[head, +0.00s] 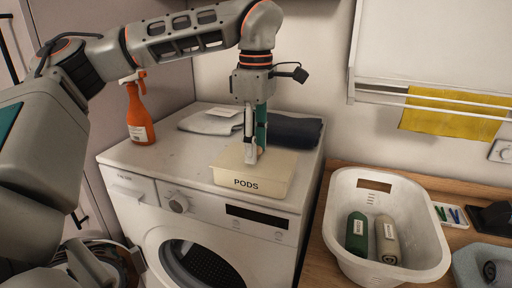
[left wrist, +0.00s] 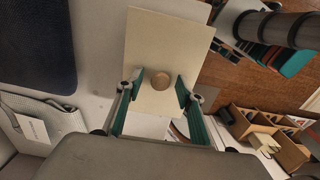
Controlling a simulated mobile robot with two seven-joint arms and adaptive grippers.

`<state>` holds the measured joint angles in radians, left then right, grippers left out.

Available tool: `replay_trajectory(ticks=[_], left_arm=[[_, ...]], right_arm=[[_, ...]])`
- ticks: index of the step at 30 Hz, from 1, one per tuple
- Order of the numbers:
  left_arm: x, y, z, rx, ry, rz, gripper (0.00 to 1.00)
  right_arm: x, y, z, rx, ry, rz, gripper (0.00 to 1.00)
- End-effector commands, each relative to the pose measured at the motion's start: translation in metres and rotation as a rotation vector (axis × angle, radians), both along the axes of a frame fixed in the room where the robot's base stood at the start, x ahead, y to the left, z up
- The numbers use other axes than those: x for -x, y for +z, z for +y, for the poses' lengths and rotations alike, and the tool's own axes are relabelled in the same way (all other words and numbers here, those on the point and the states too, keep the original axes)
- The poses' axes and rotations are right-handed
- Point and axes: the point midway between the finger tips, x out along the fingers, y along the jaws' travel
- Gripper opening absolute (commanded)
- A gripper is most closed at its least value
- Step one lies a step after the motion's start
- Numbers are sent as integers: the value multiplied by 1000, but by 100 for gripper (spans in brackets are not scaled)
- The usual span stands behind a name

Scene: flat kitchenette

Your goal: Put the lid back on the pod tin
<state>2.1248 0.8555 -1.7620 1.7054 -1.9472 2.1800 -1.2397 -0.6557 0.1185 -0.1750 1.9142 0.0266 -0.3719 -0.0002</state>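The cream pod tin (head: 233,184), marked PODS, stands on top of the washing machine near its front edge. My left gripper (head: 255,155) points down over the lid. Its fingers (left wrist: 160,88) are open, one on each side of the knob, with visible gaps. My right gripper is not in view.
Folded grey cloth (head: 212,121) and a dark folded towel (head: 294,130) lie behind the tin. An orange spray bottle (head: 139,115) stands at the washer's back left. The washer top left of the tin is clear.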

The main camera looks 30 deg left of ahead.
Motion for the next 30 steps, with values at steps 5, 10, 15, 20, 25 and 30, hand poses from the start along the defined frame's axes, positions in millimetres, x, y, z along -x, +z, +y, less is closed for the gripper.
replay_trajectory(ticks=[5, 10, 15, 20, 25, 30], left_arm=[[-1, 32, -1, 0, 0, -6, 38], [-1, 67, -1, 0, 1, -5, 38], [0, 95, 0, 0, 2, -4, 38], [0, 109, 0, 0, 0, -2, 38], [0, 113, 0, 0, -1, -2, 38], [0, 113, 0, 0, -1, -2, 38]], right_arm=[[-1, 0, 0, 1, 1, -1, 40], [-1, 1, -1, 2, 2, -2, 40], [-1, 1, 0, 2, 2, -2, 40], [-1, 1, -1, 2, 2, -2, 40], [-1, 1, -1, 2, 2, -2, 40], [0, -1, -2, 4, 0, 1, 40]])
